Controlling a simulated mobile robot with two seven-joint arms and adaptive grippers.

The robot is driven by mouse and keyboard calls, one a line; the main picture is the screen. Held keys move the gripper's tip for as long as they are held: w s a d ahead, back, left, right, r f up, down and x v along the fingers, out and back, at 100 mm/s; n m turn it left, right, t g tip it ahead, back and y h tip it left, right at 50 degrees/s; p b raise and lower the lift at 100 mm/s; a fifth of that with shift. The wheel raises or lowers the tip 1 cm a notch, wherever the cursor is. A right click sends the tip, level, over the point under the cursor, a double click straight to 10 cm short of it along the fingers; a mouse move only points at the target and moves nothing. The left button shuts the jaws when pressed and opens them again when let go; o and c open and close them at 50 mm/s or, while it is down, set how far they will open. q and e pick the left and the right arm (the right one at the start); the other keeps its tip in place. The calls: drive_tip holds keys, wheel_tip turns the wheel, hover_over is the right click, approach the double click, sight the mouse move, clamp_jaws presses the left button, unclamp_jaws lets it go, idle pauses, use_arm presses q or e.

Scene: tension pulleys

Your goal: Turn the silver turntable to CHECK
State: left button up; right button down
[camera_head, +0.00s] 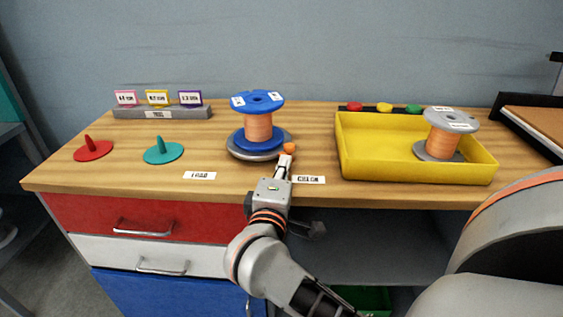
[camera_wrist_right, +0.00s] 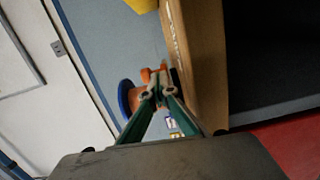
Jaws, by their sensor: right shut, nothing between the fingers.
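The silver turntable (camera_head: 258,158) sits on the wooden workbench near its front edge. A spool (camera_head: 258,127) with blue flanges and copper-coloured winding stands upright on it. An orange knob (camera_head: 290,148) is at the turntable's right side. A white label (camera_head: 199,175) lies front left of the turntable and another (camera_head: 309,180) front right; their print is hard to read. My right gripper (camera_head: 285,160) is shut and empty, its fingertips close to the orange knob; contact cannot be told. In the wrist view its fingertips (camera_wrist_right: 158,93) are beside the knob and the blue flange (camera_wrist_right: 124,99). My left gripper is out of view.
A yellow tray (camera_head: 390,168) with a grey-flanged spool (camera_head: 446,135) stands to the right. Red (camera_head: 93,152) and teal (camera_head: 163,153) discs with pegs lie left. A grey card rack (camera_head: 161,112) stands behind them. Drawers (camera_head: 150,222) are below the bench. Bench between the teal disc and turntable is clear.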

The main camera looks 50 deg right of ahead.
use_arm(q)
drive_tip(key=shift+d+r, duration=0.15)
use_arm(e)
drive_tip(key=shift+s+d+r, duration=0.15)
drive_tip(key=shift+d+r, duration=0.1)
drive_tip(key=shift+d, duration=0.15)
